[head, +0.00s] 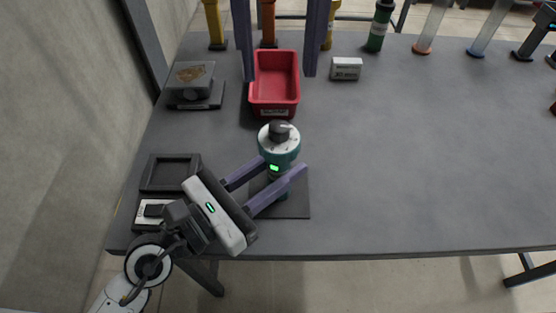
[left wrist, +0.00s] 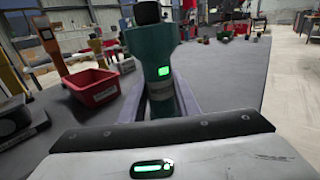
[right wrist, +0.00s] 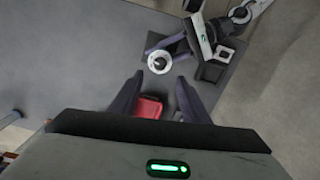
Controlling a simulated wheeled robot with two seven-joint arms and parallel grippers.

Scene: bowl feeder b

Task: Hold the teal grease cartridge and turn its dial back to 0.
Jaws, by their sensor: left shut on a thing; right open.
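The teal grease cartridge (head: 279,160) stands upright on a dark square mat (head: 296,208), with a white top and a black dial (head: 280,130). A green light glows on its body. My left gripper (head: 276,176) is shut on the cartridge, its fingers on either side of the body; the left wrist view shows the cartridge (left wrist: 156,75) between them. The dial's scale is too small to read. My right gripper (head: 280,72) is open and empty, its fingers pointing down above the red bin's sides. In the right wrist view the cartridge top (right wrist: 160,62) lies beyond its fingertips.
A red bin (head: 275,107) stands behind the cartridge, with a small white box (head: 346,69) to its right. A grey device (head: 192,82) is at left. A dark tray (head: 170,172) lies front left. Several tubes line the back edge. The table's right side is clear.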

